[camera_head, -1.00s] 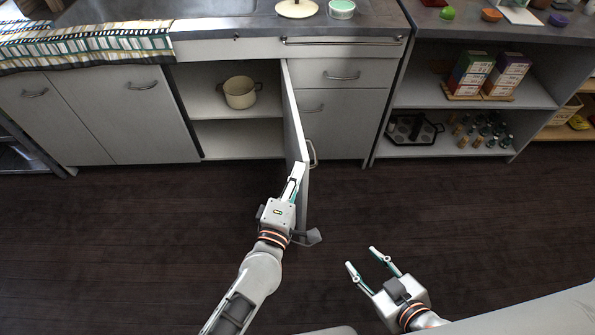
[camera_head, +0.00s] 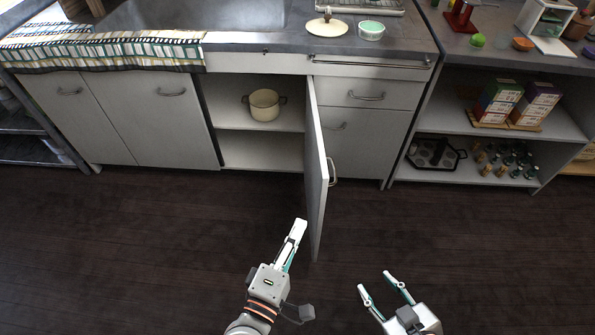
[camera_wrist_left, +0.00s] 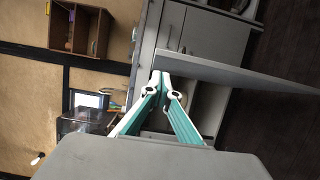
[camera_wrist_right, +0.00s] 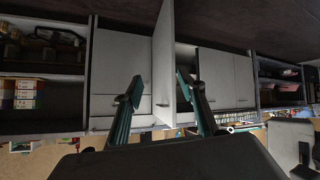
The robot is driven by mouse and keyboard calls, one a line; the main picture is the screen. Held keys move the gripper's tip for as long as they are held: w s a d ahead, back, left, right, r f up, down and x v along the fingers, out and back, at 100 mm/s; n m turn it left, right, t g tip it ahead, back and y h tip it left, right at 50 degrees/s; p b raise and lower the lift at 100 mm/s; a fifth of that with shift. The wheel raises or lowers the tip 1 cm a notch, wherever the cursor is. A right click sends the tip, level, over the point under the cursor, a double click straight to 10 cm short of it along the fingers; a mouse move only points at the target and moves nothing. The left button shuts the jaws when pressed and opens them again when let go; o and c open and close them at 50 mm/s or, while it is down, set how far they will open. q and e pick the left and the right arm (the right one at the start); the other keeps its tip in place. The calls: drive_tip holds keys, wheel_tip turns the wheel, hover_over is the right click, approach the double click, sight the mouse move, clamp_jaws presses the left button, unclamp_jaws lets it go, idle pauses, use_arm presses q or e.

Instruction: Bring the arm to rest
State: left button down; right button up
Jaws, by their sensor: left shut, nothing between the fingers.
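My left gripper (camera_head: 300,226) is shut and empty, just left of the lower part of the open cabinet door (camera_head: 317,170) in the head view. In the left wrist view its fingertips (camera_wrist_left: 161,76) meet, with the door (camera_wrist_left: 235,74) just beyond them. My right gripper (camera_head: 375,281) is open and empty, over the dark floor to the right of the door. In the right wrist view its fingers (camera_wrist_right: 160,84) stand apart, with the door (camera_wrist_right: 164,55) beyond them.
The open cabinet holds a cream pot (camera_head: 264,105) on its upper shelf. The counter (camera_head: 390,45) has a lid (camera_head: 327,27) and a green-topped bowl (camera_head: 371,30). Open shelves (camera_head: 455,120) with boxes and bottles stand at right. The floor (camera_head: 150,240) in front is clear.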

use_arm(q)
drive_tip(key=s+a+f+m+g+y+p, duration=0.2)
drive_tip(key=s+a+m+p, duration=0.3)
drive_tip(key=a+m, duration=0.3)
drive_tip(key=s+a+f+m+g+y+p, duration=0.3)
drive_tip(key=s+a+m+p, duration=0.2)
drive_tip(key=a, duration=0.9)
drive_tip(key=s+m, duration=0.2)
drive_tip(key=m, duration=0.2)
drive_tip(key=shift+f+g, duration=0.25)
drive_tip(key=shift+g, duration=0.05)
use_arm(e)
drive_tip(key=shift+m, duration=0.3)
drive_tip(key=r, duration=0.3)
drive_tip(key=s+r, duration=0.1)
drive_tip(key=r, duration=0.1)
drive_tip(key=shift+a+r, duration=0.2)
